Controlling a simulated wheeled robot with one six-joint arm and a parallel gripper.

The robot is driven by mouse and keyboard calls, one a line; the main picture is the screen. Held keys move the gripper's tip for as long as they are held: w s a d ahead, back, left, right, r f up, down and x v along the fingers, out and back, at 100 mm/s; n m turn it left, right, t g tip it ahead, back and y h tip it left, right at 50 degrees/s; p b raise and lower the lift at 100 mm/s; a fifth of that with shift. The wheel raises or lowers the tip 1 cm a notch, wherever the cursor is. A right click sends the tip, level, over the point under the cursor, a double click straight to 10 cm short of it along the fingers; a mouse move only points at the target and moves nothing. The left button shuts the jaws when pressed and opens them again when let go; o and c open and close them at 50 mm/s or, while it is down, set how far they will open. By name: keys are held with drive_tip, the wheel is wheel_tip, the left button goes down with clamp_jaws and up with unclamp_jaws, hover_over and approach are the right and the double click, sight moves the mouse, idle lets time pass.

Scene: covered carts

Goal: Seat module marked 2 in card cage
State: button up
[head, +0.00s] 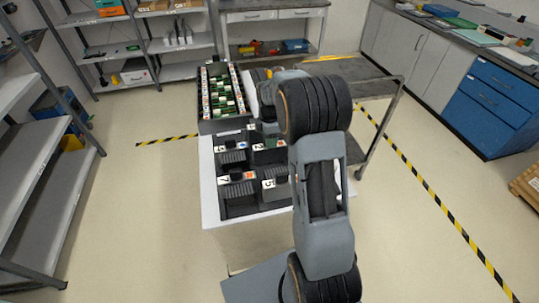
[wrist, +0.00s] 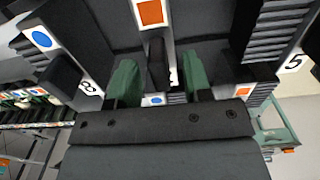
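In the wrist view my gripper (wrist: 160,85) has two green fingertips spread apart. A dark upright handle (wrist: 156,62) stands between them, with a visible gap on each side. A blue-dot label shows below it, and its number is not readable. In the head view my arm hides the gripper. The dark divided tray (head: 222,213) on the cart holds several dark ribbed modules with number labels; one label reads 5 (head: 268,184). I cannot tell for sure which module is marked 2. The card cage (head: 206,127), with rows of green cards and labels, stands behind the tray.
A grey metal cart (head: 375,90) stands right of the card cage. Shelves (head: 48,165) line the left, and a counter with blue drawers (head: 490,105) is at the right. In the wrist view, neighbouring modules marked 8 (wrist: 88,87) and 5 (wrist: 294,63) sit close to the gripper.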

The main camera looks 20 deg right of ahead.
clamp_jaws()
drive_tip(key=shift+r, duration=0.1)
idle(0.6)
